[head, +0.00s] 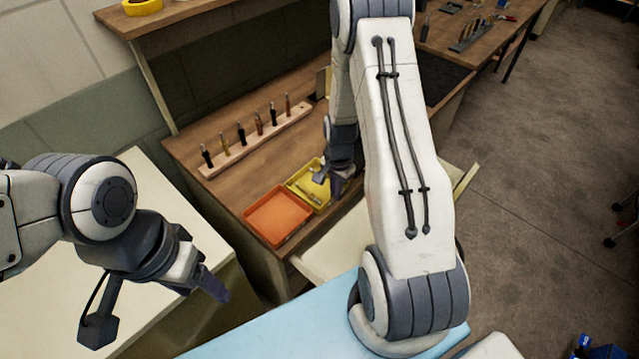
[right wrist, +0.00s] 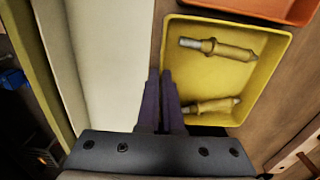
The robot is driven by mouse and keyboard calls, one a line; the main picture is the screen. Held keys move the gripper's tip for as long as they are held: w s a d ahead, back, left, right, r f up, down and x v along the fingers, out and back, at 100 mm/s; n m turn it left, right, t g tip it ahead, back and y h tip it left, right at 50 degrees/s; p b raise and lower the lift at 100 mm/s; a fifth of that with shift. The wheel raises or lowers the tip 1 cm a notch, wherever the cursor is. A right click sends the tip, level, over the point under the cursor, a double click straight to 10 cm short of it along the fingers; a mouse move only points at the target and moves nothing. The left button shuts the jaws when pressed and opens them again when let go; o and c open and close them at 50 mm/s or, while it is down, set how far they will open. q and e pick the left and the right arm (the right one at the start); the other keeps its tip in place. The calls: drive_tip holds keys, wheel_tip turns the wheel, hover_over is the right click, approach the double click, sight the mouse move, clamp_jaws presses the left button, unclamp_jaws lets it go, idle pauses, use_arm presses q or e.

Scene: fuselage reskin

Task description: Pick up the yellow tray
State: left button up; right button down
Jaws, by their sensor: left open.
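The yellow tray (head: 297,184) sits on the wooden bench, beside the orange tray. In the right wrist view the yellow tray (right wrist: 265,95) holds two brass-coloured fasteners with grey tips (right wrist: 218,47). My right gripper (head: 335,190) is at the tray's right side in the head view. In the right wrist view its fingers (right wrist: 160,80) are close together at the tray's side wall, one on each side, and look shut on it. The tray appears level on the bench. My left gripper (head: 213,285) is open and empty, off to the left, away from the tray.
The orange tray (head: 278,215) is close beside the yellow one. A wooden rack (head: 255,140) with several upright tools stands behind. A pale open drawer or panel (head: 335,240) lies in front of the bench. A light blue surface (head: 270,330) is nearest.

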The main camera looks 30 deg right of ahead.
drive_tip(key=shift+r, duration=0.2)
drive_tip(key=shift+r+p, duration=2)
drive_tip(key=shift+r, duration=0.35)
